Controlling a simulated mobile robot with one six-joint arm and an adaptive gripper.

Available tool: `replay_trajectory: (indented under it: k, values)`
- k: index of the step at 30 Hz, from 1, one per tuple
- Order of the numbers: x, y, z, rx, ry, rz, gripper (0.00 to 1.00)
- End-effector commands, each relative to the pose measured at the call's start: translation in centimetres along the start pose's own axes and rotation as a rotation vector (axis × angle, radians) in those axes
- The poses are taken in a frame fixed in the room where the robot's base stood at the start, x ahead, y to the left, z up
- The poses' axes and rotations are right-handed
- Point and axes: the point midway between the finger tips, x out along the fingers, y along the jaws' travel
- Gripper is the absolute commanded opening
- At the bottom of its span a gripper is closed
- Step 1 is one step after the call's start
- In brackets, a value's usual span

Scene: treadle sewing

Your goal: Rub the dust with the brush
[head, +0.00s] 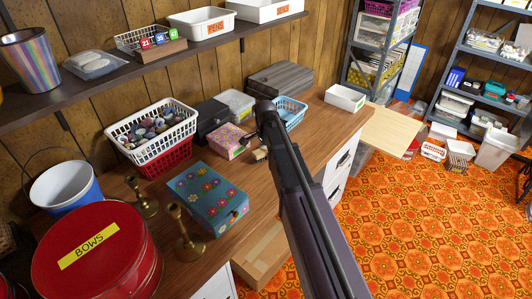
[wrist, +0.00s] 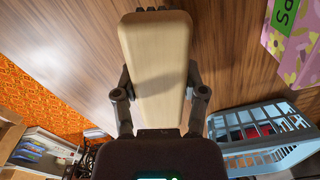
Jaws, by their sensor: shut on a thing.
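The brush is a pale wooden block with dark bristles just showing at its far end. In the wrist view the brush (wrist: 156,65) lies lengthwise between the two fingers of my gripper (wrist: 158,88), which is shut on its sides. In the head view only a small pale part of the brush (head: 260,154) shows beside my gripper (head: 264,138), over the wooden desk (head: 262,184). My arm hides much of that spot. I cannot tell whether the bristles touch the desk. I cannot make out any dust in either view.
A pink floral box (head: 228,141) and a light blue basket (head: 291,112) stand close to my gripper. A teal flowered box (head: 207,194), brass candlesticks (head: 185,235) and a red tin (head: 105,255) fill the front left. Bare desk lies right of my gripper.

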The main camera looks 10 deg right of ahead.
Motion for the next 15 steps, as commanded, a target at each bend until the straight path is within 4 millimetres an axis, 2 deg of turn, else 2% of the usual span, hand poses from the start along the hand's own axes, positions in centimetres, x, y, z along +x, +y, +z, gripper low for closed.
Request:
replay_trajectory:
  k: [1,15]
  values:
    - [-0.8,0.0,0.0,0.0,0.0,0.0,0.17]
    - [-4.0,0.0,0.0,0.0,0.0,0.0,0.17]
